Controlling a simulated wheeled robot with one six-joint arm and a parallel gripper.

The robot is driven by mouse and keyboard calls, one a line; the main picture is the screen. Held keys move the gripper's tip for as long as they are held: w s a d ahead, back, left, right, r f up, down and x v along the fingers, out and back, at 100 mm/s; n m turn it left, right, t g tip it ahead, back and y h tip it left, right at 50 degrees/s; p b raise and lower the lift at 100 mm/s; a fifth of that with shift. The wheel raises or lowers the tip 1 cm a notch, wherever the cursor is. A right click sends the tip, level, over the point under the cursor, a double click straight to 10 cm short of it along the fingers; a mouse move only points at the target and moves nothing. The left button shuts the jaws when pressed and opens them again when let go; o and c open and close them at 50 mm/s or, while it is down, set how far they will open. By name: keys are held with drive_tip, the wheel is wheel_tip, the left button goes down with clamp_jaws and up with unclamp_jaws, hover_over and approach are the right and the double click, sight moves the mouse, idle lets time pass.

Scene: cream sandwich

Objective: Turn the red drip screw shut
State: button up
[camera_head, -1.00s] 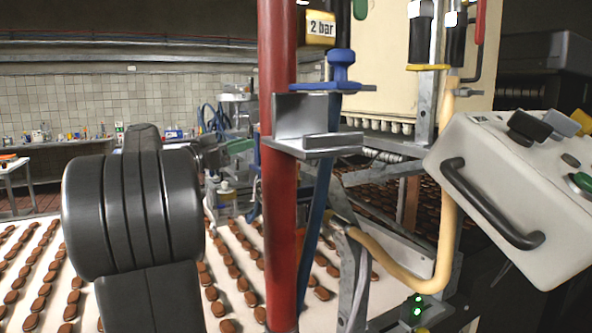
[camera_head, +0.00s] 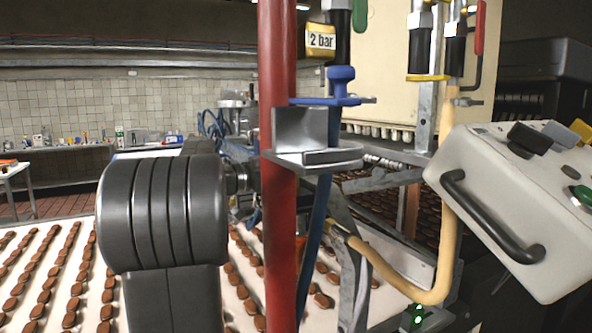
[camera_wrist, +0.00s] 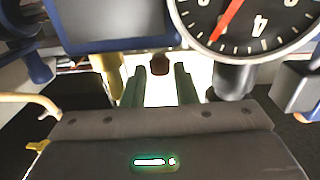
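In the wrist view my gripper (camera_wrist: 159,76) is open, its two dark greenish fingers apart with bright white surface between them. A small dark red-brown piece (camera_wrist: 159,64) shows between the fingertips; I cannot tell whether it is the drip screw or a biscuit. No finger visibly touches it. I cannot clearly make out the red drip screw in the head view. There my black arm is at the left, and its far end runs behind the red pipe, which hides the gripper.
The red pipe (camera_head: 278,180) with its grey bracket (camera_head: 312,150) stands right of my arm. A blue knob (camera_head: 341,82), a yellow hose (camera_head: 448,200) and a control box (camera_head: 515,215) are further right. Biscuits lie on a white belt below. A gauge (camera_wrist: 255,15) sits close in the wrist view.

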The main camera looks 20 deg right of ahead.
drive_tip(key=shift+w+d, duration=0.15)
drive_tip(key=shift+d, duration=0.95)
clamp_jaws()
drive_tip(key=shift+r+m+g+p, duration=0.2)
drive_tip(key=shift+m+g+p, duration=0.15)
drive_tip(key=shift+p, duration=0.9)
drive_tip(key=shift+m+g+p, duration=0.25)
drive_tip(key=shift+g+p, duration=0.3)
drive_tip(key=shift+p, duration=0.1)
drive_tip(key=shift+f+g, duration=0.15)
drive_tip(key=shift+g, duration=0.15)
